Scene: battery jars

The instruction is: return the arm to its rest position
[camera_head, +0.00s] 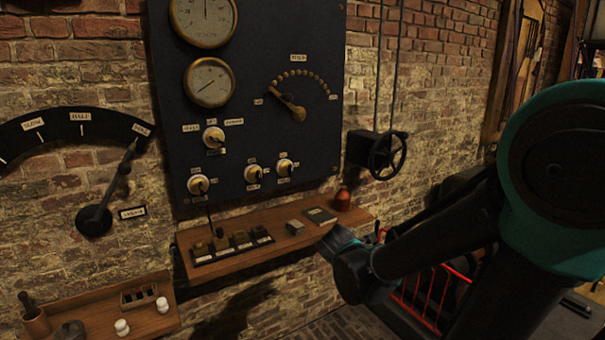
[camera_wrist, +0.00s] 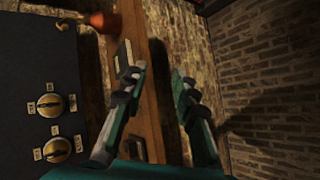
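My arm (camera_head: 430,250) reaches in from the right side of the head view, bent at a large teal joint. My gripper (camera_wrist: 158,88) shows in the wrist view with its two fingers apart and nothing between them. In the head view the gripper's end (camera_head: 342,240) is small and dark, in front of the right part of the wooden shelf. I cannot tell whether it touches the shelf.
The shelf (camera_head: 285,245) holds a red bottle (camera_head: 343,199), a dark booklet (camera_head: 320,215) and a row of switches (camera_head: 230,245). Above it are a dark panel (camera_head: 250,110) with gauges and knobs, and a handwheel (camera_head: 387,156). A lower left shelf (camera_head: 95,310) holds small items. A red railing (camera_head: 435,295) stands below my arm.

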